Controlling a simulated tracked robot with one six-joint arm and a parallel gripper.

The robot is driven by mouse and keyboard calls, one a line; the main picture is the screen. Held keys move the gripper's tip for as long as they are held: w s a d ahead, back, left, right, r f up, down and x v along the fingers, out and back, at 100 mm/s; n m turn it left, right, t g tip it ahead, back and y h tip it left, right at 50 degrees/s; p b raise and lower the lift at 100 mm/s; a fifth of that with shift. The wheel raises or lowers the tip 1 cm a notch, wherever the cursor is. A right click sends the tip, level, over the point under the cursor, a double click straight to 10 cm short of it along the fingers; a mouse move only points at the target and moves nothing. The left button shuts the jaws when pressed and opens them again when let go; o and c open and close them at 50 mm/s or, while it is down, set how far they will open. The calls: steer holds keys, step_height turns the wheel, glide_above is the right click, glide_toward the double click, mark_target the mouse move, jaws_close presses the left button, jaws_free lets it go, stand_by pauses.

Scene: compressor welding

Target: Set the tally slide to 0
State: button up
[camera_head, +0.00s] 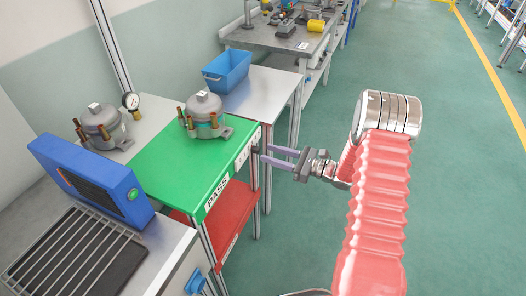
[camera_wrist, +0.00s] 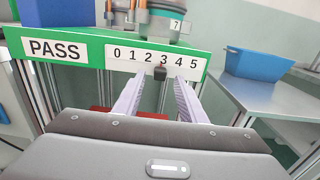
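The tally slide (camera_wrist: 161,74) is a small dark block on the front edge of the green PASS table, below the 3 on the white number strip (camera_wrist: 154,60) marked 0 to 5. My gripper (camera_wrist: 158,84) is open, with a pale purple finger on each side of the slide and a gap to it. In the head view my gripper (camera_head: 265,155) points left at the table edge, its fingertips close to the dark slide (camera_head: 256,150). Whether the fingertips overlap the slide in depth is hard to tell.
A grey compressor (camera_head: 203,112) stands on the green table (camera_head: 165,158), with a red shelf (camera_head: 232,212) below. A blue bin (camera_head: 228,70) sits on the grey table behind. A blue boxed unit (camera_head: 95,170) stands at left. The floor to the right is clear.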

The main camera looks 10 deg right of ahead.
mark_target(259, 150)
steer(key=shift+x, duration=2.15)
jaws_close()
